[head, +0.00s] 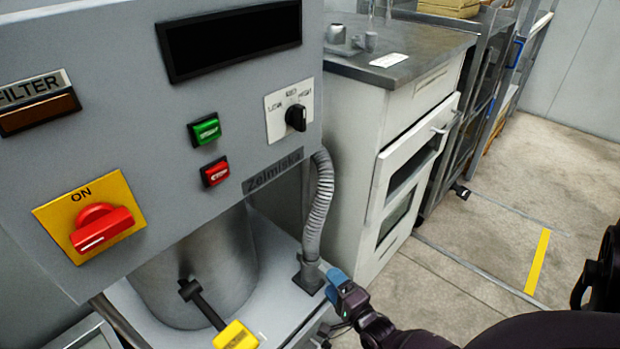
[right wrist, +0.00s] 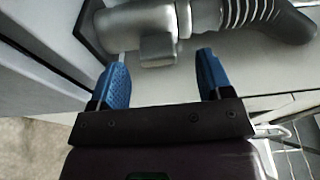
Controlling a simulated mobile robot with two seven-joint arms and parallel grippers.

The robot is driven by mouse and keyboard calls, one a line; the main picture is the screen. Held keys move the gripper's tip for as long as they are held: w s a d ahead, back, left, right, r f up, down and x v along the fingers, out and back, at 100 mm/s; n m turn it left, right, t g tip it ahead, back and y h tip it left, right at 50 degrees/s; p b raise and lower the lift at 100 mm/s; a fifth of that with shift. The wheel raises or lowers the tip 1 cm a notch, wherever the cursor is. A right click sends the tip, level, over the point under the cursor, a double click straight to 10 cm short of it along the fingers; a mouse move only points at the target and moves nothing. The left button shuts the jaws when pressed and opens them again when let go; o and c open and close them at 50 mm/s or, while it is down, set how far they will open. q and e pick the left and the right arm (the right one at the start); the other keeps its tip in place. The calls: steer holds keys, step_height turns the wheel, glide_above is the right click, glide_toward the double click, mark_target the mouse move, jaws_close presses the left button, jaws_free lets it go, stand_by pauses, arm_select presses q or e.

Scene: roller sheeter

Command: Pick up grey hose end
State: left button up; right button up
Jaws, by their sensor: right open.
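The grey corrugated hose (head: 320,195) hangs from the right side of the machine. Its grey hose end (head: 308,268) meets a dark fitting on the machine's light base. In the right wrist view the smooth grey hose end (right wrist: 140,22) lies across the top, with a short stub (right wrist: 158,50) pointing toward my gripper. My right gripper (head: 336,284) is open beside the hose end. Its blue fingertips (right wrist: 162,76) stand either side of the stub's line, apart from it, with nothing between them. My left gripper is not in view.
The machine's grey panel (head: 235,110) carries a red switch, buttons and a dial. A yellow-ended lever (head: 236,336) is below, beside a metal drum (head: 195,270). A white cabinet (head: 345,150) stands behind the hose. Floor (head: 470,280) at the right is open.

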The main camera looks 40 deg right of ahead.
mark_target(312, 270)
steer(key=shift+w+d+f, duration=0.1)
steer(key=shift+w+f, duration=0.05)
steer(key=shift+w, duration=0.4)
steer(key=shift+w+d+f, duration=0.1)
steer(key=shift+w+f, duration=0.05)
steer(key=shift+w, duration=0.4)
steer(key=shift+w+d+r, duration=0.1)
steer(key=shift+w+r, duration=0.05)
steer(key=shift+w, duration=0.35)
jaws_close()
